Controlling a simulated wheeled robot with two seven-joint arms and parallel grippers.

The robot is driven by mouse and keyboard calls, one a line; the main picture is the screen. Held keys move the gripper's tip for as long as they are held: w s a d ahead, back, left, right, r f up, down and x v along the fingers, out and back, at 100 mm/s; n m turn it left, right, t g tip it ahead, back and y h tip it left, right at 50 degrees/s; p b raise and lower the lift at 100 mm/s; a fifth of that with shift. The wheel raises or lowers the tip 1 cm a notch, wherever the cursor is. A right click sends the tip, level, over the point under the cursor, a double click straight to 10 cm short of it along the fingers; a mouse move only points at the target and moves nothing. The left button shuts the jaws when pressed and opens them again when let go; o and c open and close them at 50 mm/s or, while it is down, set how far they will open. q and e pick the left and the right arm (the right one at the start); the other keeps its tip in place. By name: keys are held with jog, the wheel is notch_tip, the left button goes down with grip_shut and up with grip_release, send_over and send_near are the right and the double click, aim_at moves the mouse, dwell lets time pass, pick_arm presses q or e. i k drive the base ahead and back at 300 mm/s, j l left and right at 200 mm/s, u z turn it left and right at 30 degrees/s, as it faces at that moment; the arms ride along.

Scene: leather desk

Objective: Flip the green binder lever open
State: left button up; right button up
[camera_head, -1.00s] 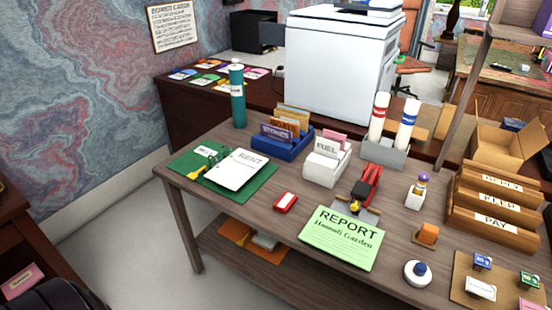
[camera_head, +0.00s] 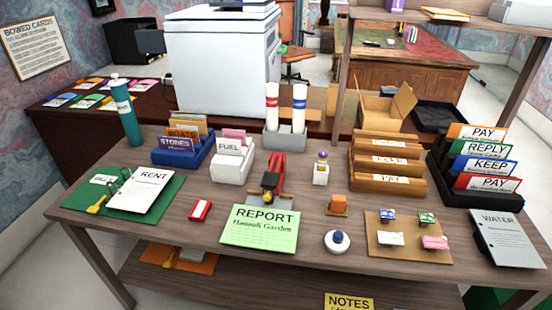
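The green binder (camera_head: 77,201) lies open and flat at the left end of the wooden desk. A white sheet marked RENT (camera_head: 148,188) lies on its right part, and a small white label (camera_head: 103,179) shows on its left part. Metal rings (camera_head: 121,178) stand at the sheet's left edge. A yellow-tipped lever (camera_head: 97,205) sits near the binder's front left; its exact angle is too small to tell. Neither of my grippers shows in the head view.
A red-and-white box (camera_head: 200,211) lies right of the binder. A teal bottle (camera_head: 127,115), a blue card box (camera_head: 183,155) and a white FUEL box (camera_head: 232,163) stand behind. A green REPORT sheet (camera_head: 260,230) lies at the front middle. Bare desk borders the binder's front.

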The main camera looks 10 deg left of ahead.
aim_at(92, 209)
jog(key=u, duration=1.65)
